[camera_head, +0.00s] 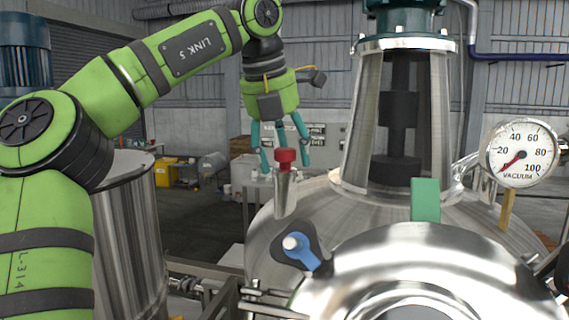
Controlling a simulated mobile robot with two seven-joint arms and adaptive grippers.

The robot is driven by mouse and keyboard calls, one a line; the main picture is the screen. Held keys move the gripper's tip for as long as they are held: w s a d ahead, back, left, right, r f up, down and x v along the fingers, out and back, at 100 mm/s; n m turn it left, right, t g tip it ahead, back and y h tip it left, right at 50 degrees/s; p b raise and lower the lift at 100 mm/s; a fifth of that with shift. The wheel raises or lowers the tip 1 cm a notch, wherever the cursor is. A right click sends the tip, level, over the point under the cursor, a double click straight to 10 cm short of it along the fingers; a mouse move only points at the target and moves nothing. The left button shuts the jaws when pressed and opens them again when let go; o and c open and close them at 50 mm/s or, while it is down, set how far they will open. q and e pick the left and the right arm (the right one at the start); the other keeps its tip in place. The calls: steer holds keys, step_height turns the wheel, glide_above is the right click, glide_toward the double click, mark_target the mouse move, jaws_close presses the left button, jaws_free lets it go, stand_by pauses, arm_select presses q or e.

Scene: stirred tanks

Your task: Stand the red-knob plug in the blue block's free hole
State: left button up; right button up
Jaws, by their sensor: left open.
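The red-knob plug shows its red knob (285,157) on top of an upright, tapered metal body (284,193), in front of the big steel tank's left shoulder. What holds it up from below cannot be made out. My left gripper (281,160) points down with its teal fingers spread, open, around or just behind the knob; whether they touch it cannot be told. A blue piece (303,257) with a white round top lies lower on a dark plate; whether it is the blue block cannot be told, and no free hole can be made out. My right gripper is not in view.
The steel tank (465,207) with its tall glassy neck (359,125) fills the right. A green block (425,200) stands by the shiny domed lid (430,255). A vacuum gauge (522,154) is at right. A metal cylinder (130,230) stands behind my left arm.

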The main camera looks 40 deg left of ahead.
arm_select(q)
steer(key=shift+s+d+r, duration=0.15)
steer(key=shift+d, duration=0.1)
steer(key=shift+s+d+r, duration=0.1)
steer(key=shift+s+d, duration=0.05)
steer(key=c, duration=1.2)
steer(key=shift+c, duration=0.2)
